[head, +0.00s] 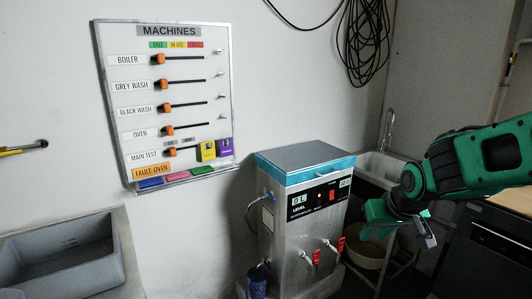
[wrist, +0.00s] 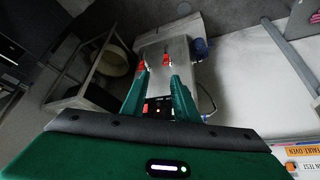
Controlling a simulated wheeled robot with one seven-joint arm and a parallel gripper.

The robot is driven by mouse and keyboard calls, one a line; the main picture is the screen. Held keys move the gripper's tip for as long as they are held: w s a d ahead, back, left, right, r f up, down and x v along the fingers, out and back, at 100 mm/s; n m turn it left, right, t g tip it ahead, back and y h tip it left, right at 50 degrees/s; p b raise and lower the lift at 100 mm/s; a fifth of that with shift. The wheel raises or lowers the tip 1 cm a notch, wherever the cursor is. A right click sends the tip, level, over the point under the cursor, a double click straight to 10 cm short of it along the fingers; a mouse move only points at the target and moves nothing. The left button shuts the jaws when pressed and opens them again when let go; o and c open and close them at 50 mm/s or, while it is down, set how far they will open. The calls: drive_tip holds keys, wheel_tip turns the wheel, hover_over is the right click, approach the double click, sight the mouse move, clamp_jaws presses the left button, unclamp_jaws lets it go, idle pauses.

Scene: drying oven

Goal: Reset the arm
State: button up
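My green arm reaches in from the right edge of the head view. My gripper (head: 402,222) hangs in the air to the right of the steel boiler (head: 292,228), in front of the sink corner. In the wrist view my gripper (wrist: 160,78) shows two green fingers standing apart with nothing held between them. The boiler (wrist: 152,48) with its red-handled taps shows beyond the fingers, and its control panel is partly seen between them.
A MACHINES board (head: 170,100) with orange sliders hangs on the wall. A grey basin (head: 62,252) is at lower left. A sink (head: 382,166) and a beige bucket (head: 367,252) stand behind my gripper. A dark appliance (head: 488,250) is below my arm at right.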

drive_tip(key=s+d+m+g, duration=0.2)
drive_tip(key=s+d, duration=0.2)
drive_tip(key=s, duration=0.5)
drive_tip(key=s+d+m+g, duration=0.2)
drive_tip(key=s+d, duration=0.2)
drive_tip(key=s, duration=0.5)
drive_tip(key=s+d+m+g, duration=0.2)
drive_tip(key=s+d, duration=0.2)
drive_tip(key=s, duration=0.5)
drive_tip(key=shift+s+d+m, duration=0.25)
drive_tip(key=shift+d+m, duration=0.05)
drive_tip(key=shift+d, duration=0.1)
drive_tip(key=shift+w+f, duration=0.25)
drive_tip(key=shift+w, duration=0.35)
